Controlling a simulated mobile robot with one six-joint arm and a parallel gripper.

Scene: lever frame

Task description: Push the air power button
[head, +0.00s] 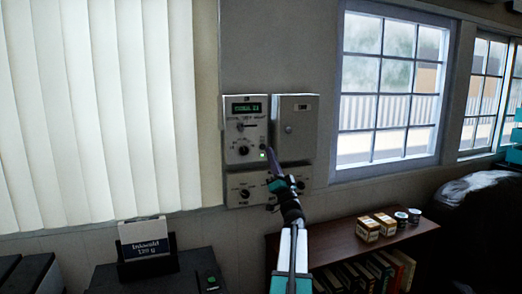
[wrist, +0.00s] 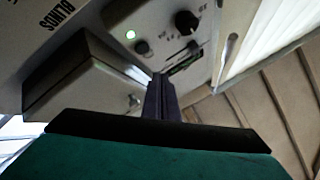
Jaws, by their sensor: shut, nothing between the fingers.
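The button's label is not readable. My gripper (head: 268,150) is shut and empty, its tips in front of the panel's lower right, near the light. In the wrist view the fingertips (wrist: 160,78) appear below the button; whether they touch the panel cannot be told.
A closed grey box (head: 295,127) adjoins the panel on the right. A lower panel with knobs (head: 245,192) sits beneath, partly behind my arm. A bookshelf (head: 345,246) with small boxes and cans stands below right. White vertical blinds (head: 100,110) hang at left.

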